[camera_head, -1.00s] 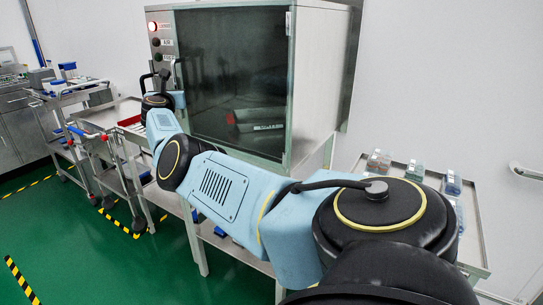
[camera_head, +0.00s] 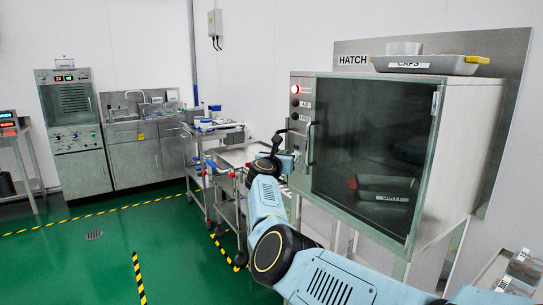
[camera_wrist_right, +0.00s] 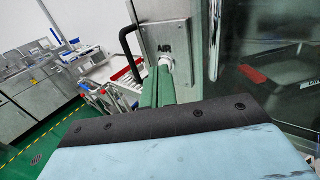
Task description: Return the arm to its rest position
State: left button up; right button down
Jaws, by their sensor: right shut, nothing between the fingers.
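My right arm (camera_head: 325,278) reaches from the lower right across the front of the steel hatch cabinet (camera_head: 455,150). My right gripper (camera_head: 294,157) is at the cabinet's left front edge, below its column of buttons and beside the vertical door handle (camera_head: 310,145). In the right wrist view its fingers (camera_wrist_right: 160,84) are together and empty, with the tips close to a pale round button (camera_wrist_right: 167,61) under the "AIR" label. I cannot tell whether they touch it. My left gripper is not in view.
The hatch's dark glass door (camera_head: 365,150) is shut. A "CAPS" tray (camera_head: 430,65) sits on top of the cabinet. Steel carts (camera_head: 225,165) stand behind my gripper. A side table with bottles (camera_head: 520,268) is at the lower right. Green floor (camera_head: 100,255) is open at left.

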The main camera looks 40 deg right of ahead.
jog(key=a, duration=0.5)
jog(key=shift+w+a, duration=0.3)
jog(key=shift+a, duration=0.05)
